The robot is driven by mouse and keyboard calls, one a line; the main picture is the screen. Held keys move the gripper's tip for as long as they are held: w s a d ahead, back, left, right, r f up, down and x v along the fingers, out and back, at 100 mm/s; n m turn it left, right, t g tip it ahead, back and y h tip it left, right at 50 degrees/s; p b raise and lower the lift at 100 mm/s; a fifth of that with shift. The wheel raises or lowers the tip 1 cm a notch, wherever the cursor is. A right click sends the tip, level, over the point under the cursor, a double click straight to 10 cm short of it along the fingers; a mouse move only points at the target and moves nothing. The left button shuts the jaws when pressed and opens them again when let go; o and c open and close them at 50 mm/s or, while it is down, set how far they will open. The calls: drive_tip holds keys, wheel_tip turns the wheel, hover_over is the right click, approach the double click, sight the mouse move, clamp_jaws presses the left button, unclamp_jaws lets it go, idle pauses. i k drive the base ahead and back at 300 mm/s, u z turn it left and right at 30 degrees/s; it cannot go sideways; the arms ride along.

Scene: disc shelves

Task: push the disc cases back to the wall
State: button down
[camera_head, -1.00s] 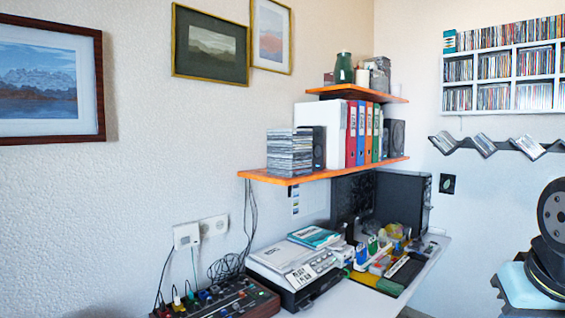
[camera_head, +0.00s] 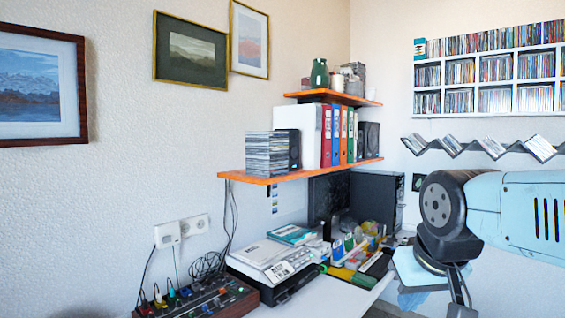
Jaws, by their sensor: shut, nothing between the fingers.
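A tall stack of disc cases (camera_head: 267,154) stands on the left part of the lower orange shelf (camera_head: 250,176), against the left wall. Many more disc cases (camera_head: 495,68) stand upright in rows in and on top of the white wall rack (camera_head: 462,115) at the upper right. My pale blue arm fills the lower right. I cannot make out my gripper's fingers, and no contact with any cases shows.
Binders (camera_head: 335,135), a speaker (camera_head: 368,141) and the upper shelf (camera_head: 330,98) are near the stack. Below, the desk holds a printer (camera_head: 272,262), a mixer (camera_head: 205,300), a monitor (camera_head: 328,198) and clutter. The left wall beside the stack is free below the pictures.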

sight(267, 154)
drive_tip(key=z, duration=0.05)
drive_tip(key=i, duration=1)
drive_tip(key=u, duration=0.05)
